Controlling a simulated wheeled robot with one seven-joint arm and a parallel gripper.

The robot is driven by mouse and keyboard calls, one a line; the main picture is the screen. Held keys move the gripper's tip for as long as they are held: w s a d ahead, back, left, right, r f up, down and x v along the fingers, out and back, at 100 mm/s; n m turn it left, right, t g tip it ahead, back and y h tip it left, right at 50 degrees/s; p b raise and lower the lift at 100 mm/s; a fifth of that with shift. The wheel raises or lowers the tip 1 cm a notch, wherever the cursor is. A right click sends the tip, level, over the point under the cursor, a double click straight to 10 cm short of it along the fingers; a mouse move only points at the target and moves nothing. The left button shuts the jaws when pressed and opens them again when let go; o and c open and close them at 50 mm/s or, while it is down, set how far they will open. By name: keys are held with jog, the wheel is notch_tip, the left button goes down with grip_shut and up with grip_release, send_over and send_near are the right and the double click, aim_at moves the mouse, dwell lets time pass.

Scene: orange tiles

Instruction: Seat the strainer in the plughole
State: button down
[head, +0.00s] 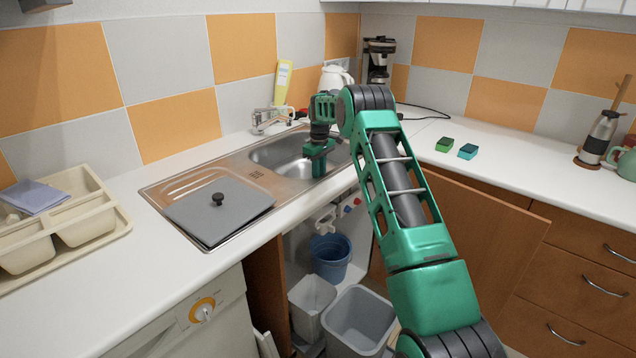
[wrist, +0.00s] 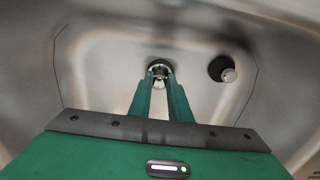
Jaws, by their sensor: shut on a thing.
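My gripper (head: 318,168) reaches down into the sink basin (head: 275,155). The fingers hide most of the strainer. The head view hides both behind my gripper.
A grey board with a black knob (head: 218,205) covers the drainer. Two sponges (head: 456,148) lie on the right counter.

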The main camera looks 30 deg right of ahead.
jog(key=shift+f, duration=0.6)
jog(key=c, duration=1.6)
grip_release()
jog(key=shift+c, duration=0.2)
notch_tip(320, 180, up, 12)
jog(key=s+a+r+m, duration=0.1)
jog(key=s+r+m, duration=0.2)
jog(key=s+r, duration=0.7)
jog(key=s+a+r+m, duration=0.1)
jog(key=s+r, duration=0.1)
jog(key=s, duration=0.8)
jog(key=s+a+r+m, duration=0.1)
jog(key=s+a+m, duration=0.1)
jog(key=s, duration=0.7)
jog(key=s+a+f+m, duration=0.1)
jog(key=s+a+f, duration=0.1)
jog(key=s, duration=0.8)
jog(key=s+a+f+m, duration=0.2)
jog(key=s+a+f, duration=0.1)
jog(key=s, duration=0.7)
jog(key=s+a+f+m, duration=0.1)
jog(key=s+a+f, duration=0.2)
jog(key=s, duration=0.7)
jog(key=shift+s, duration=0.15)
